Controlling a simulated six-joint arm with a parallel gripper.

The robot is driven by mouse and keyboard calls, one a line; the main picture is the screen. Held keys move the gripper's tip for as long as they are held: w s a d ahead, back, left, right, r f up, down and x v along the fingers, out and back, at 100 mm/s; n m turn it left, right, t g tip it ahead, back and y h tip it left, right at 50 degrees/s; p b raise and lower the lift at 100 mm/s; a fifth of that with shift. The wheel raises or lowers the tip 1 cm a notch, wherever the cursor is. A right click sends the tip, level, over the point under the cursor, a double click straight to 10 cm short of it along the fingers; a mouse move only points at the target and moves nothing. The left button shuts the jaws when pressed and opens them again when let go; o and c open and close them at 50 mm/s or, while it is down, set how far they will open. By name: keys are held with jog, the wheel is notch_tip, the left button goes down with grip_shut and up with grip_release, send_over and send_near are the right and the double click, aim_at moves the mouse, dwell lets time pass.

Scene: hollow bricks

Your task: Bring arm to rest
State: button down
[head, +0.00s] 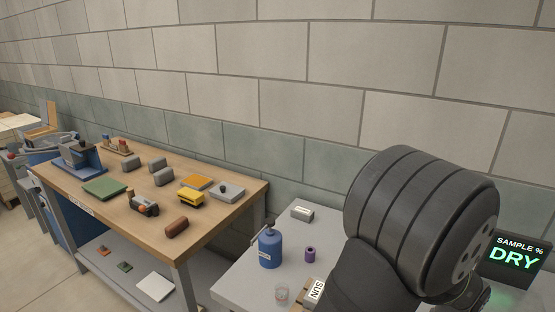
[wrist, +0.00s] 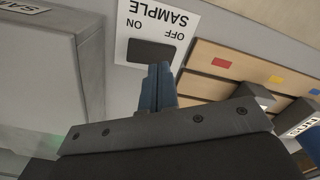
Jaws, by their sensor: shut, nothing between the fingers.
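My gripper (wrist: 159,88) shows in the wrist view with its two blue fingers together and nothing between them. Its tips are near a dark rocker switch (wrist: 151,52) on a white plate (wrist: 180,22) marked ON, OFF and SAMPLE. I cannot tell whether the fingertips touch the switch. In the head view my dark arm fills the lower right and the gripper itself is hidden. A display (head: 514,255) reading SAMPLE % DRY is partly behind the arm.
A grey box (wrist: 40,75) stands left in the wrist view, wooden drawers (wrist: 230,65) right. In the head view, a grey table (head: 240,284) holds a blue bottle (head: 270,249) and purple cylinder (head: 310,254). A wooden bench (head: 128,181) with several blocks is at left.

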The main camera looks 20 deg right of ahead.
jog(key=shift+f, duration=1.35)
notch_tip(320, 180, up, 7)
jog(key=shift+f, duration=0.15)
notch_tip(320, 180, down, 7)
jog(key=shift+f, duration=0.1)
notch_tip(320, 180, up, 12)
jog(key=m, duration=0.1)
jog(key=shift+s+d, duration=0.25)
jog(key=shift+d, duration=0.2)
jog(key=shift+f, duration=0.15)
